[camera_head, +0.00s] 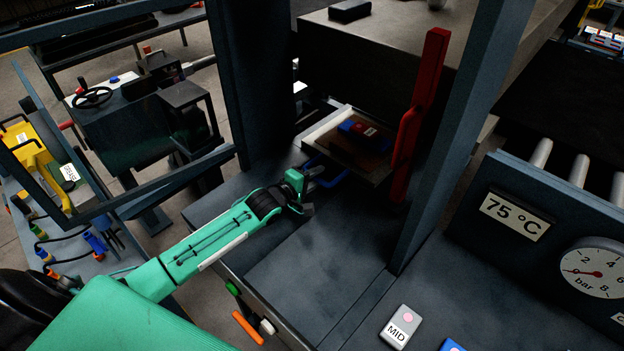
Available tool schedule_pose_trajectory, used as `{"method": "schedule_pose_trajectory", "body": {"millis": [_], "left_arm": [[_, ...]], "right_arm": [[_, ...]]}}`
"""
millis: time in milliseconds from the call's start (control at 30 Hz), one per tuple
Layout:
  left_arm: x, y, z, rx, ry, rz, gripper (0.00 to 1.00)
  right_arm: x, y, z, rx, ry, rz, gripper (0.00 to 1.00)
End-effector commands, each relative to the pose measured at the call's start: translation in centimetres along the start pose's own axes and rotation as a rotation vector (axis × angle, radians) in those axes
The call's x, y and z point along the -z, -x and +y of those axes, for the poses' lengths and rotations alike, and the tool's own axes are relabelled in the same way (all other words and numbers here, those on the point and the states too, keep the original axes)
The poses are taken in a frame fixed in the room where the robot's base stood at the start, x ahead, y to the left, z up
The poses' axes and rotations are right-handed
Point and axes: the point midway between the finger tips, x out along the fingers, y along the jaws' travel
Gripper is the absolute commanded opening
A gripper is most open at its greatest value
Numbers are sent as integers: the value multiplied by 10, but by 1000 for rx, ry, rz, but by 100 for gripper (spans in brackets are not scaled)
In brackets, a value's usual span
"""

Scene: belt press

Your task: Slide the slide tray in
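The slide tray (378,172) sticks out of the opening in the press frame, under the heavy upper block. It has a pale left edge and a brown bed, with a blue and red block (357,129) lying on it. A blue bar handle (331,183) is at its front. My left gripper (312,190) is at the left end of this handle, with its dark fingers spread apart. I cannot tell whether it touches the handle. My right gripper is not in view.
A red upright lever (413,130) stands close to the tray's right side. Dark posts (455,130) flank the opening. A panel with a 75 °C sign (514,215) and a gauge (592,272) is at right. A grey MID block (401,327) lies on the front deck.

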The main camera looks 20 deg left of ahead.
Motion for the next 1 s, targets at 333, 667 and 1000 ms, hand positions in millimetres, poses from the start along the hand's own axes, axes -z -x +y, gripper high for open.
{"method": "schedule_pose_trajectory", "body": {"millis": [333, 667, 1000], "left_arm": [[0, 35, -4, 1, 0, 0, 32], [0, 92, -4, 3, 0, 0, 32], [0, 132, -2, 1, 1, 0, 32]], "right_arm": [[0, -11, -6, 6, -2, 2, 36], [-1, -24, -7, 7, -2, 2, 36], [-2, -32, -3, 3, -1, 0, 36]]}}
